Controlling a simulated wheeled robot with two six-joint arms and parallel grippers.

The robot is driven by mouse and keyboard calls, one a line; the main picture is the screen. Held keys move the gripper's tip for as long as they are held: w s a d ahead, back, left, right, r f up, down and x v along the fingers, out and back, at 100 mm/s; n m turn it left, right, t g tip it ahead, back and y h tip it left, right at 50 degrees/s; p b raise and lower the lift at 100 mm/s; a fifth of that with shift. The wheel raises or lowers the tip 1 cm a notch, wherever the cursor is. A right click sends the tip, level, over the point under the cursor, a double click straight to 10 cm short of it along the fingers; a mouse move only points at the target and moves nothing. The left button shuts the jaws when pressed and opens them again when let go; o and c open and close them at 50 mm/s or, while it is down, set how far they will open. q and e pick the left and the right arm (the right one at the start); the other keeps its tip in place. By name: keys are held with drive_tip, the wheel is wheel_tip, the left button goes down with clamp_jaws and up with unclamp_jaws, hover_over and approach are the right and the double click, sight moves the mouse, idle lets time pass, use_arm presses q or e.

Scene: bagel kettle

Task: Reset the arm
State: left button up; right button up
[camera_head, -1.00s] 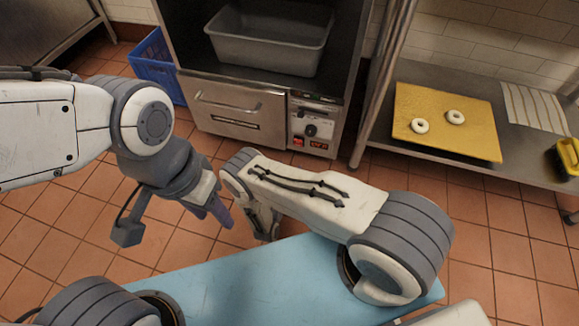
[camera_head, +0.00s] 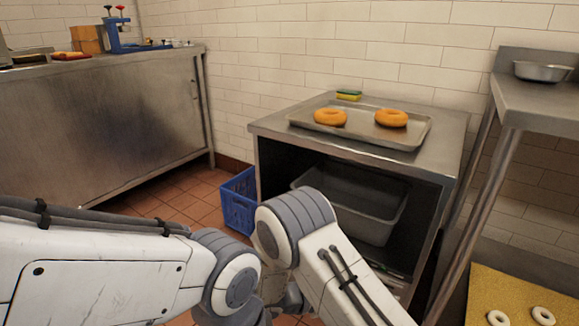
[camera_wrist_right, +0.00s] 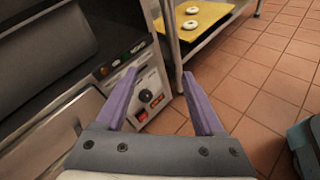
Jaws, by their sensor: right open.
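My right gripper (camera_wrist_right: 159,74) shows in the right wrist view with its two purple fingers spread wide. Nothing is between the fingers. It points toward a steel appliance front with a black knob (camera_wrist_right: 146,95) and the floor beside it. In the head view my left arm (camera_head: 110,275) comes in from the left and my right arm (camera_head: 335,265) rises at the lower middle. The two arms look close together or overlapping there. My left gripper cannot be seen in either current view.
A tray (camera_head: 375,137) with two bagels (camera_head: 330,116) (camera_head: 391,118) sits on a steel cabinet. A grey tub (camera_head: 375,228) stands inside the cabinet. A blue crate (camera_head: 238,205) is on the floor. A yellow board (camera_head: 530,290) holds two pale rings on the right shelf.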

drive_tip(key=s+a+r+m+g+y+p, duration=0.1)
drive_tip(key=s+a+r+m+y+p, duration=0.15)
drive_tip(key=s+a+r+y, duration=0.4)
drive_tip(key=s+a+r+m+g+y+p, duration=0.15)
drive_tip(key=s+r+m+y, duration=0.25)
drive_tip(key=s+r, duration=0.55)
drive_tip(key=s+a+r+m+g+y+p, duration=0.25)
drive_tip(key=s+r+m+y, duration=0.2)
drive_tip(key=s+r, duration=0.4)
wheel_tip(320, 180, up, 37)
drive_tip(key=p, duration=3.8)
drive_tip(key=shift+a+n+t, duration=0.2)
drive_tip(key=shift+n+t, duration=0.1)
drive_tip(key=shift+t, duration=0.1)
